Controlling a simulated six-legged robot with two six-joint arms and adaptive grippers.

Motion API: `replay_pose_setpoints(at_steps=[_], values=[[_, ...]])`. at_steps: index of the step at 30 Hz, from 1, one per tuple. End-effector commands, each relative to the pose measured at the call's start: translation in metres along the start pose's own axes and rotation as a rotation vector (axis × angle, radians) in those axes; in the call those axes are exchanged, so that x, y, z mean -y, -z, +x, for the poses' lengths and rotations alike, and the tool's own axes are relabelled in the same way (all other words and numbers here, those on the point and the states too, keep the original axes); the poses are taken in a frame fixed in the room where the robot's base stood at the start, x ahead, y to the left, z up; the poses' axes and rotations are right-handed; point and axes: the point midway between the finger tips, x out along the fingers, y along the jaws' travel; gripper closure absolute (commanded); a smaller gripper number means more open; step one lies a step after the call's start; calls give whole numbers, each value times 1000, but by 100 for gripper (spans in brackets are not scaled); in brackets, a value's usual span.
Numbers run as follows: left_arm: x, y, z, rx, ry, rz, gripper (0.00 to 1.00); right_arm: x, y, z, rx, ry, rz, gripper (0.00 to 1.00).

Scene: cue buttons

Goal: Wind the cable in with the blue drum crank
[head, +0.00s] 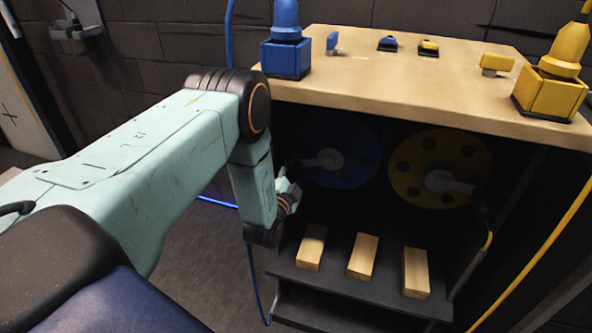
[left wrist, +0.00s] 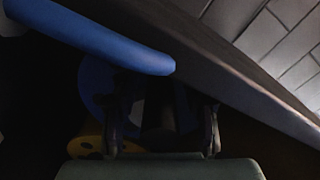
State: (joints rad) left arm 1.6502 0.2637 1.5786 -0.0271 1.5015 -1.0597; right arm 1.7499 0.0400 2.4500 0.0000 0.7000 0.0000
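The blue drum (head: 352,166) sits in the dark space under the wooden bench top, left of the yellow drum. Its pale crank (head: 325,159) points left toward my left gripper (head: 288,190). In the left wrist view the blue drum (left wrist: 93,82) shows behind my left gripper (left wrist: 160,130), whose fingers stand apart. A dark cylinder, possibly the crank's handle, shows between them; contact cannot be made out. A blue cable (head: 252,275) hangs down beside the bench. A thick blue length (left wrist: 105,38) crosses the wrist view. My right gripper is not in view.
The yellow drum (head: 432,160) has its own crank (head: 445,182). Several wooden blocks lie on the black step (head: 335,278) below. The bench top (head: 400,75) carries a blue plug (head: 286,45), a yellow plug (head: 552,80) and small buttons. A yellow cable (head: 545,250) runs at the right.

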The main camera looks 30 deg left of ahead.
Motion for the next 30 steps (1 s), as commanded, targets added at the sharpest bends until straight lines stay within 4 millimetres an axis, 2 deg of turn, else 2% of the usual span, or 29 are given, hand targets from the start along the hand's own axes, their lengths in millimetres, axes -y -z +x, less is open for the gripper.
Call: replay_pose_setpoints(at_steps=[2,15,30], values=[[0,0,0,0,0,0,64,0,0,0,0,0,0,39],[0,0,0,0,0,0,100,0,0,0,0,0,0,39],[3,1,0,0,0,17,100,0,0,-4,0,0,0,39]])
